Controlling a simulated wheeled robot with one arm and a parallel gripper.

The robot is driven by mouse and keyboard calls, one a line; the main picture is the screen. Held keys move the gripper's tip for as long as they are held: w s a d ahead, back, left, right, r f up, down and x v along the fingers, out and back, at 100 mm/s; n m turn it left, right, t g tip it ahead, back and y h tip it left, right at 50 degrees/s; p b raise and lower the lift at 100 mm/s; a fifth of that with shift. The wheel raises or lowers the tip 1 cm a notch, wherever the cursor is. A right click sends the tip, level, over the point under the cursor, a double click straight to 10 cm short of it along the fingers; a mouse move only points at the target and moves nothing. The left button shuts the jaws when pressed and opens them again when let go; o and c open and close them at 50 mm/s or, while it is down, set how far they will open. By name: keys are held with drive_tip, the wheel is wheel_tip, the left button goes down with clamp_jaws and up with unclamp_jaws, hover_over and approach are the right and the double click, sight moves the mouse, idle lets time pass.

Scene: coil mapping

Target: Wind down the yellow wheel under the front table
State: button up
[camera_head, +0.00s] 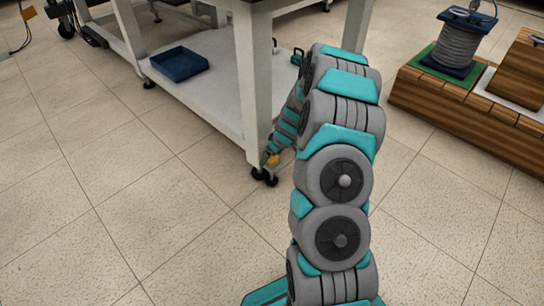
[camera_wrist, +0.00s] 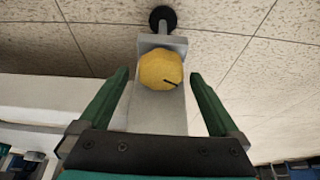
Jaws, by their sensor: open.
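The yellow wheel (camera_wrist: 161,70) is a rounded, many-sided knob with a dark mark on its face. It sits on the lower end of a grey table leg (camera_wrist: 158,112), just above a dark foot (camera_wrist: 163,18). My gripper (camera_wrist: 157,75) is open, with one green finger on each side of the wheel and a visible gap to both. In the head view the yellow wheel (camera_head: 273,160) shows small at the foot of the front table leg (camera_head: 254,90). My gripper (camera_head: 268,157) is beside it, partly hidden behind my arm.
The table's white lower shelf (camera_head: 210,95) lies left of my arm and holds a blue tray (camera_head: 179,63). A wooden platform (camera_head: 470,108) with a grey coil (camera_head: 458,45) stands at the right. The tiled floor (camera_head: 110,215) at the left is clear.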

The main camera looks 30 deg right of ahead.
drive_tip(key=shift+c, duration=0.3)
drive_tip(key=c, duration=1.3)
drive_tip(key=shift+s+a+r+m+h+p, duration=0.15)
drive_tip(key=shift+m+h+p, duration=0.25)
drive_tip(key=shift+m+p, duration=0.65)
drive_tip(key=shift+f+m+p, duration=0.2)
drive_tip(key=shift+m+p, duration=0.2)
drive_tip(key=shift+m, duration=0.05)
drive_tip(key=o, duration=1.4)
drive_tip(key=shift+c, duration=0.2)
drive_tip(key=shift+r, duration=0.1)
drive_tip(key=p+v, duration=0.1)
drive_tip(key=v, duration=0.6)
drive_tip(key=shift+r, duration=0.25)
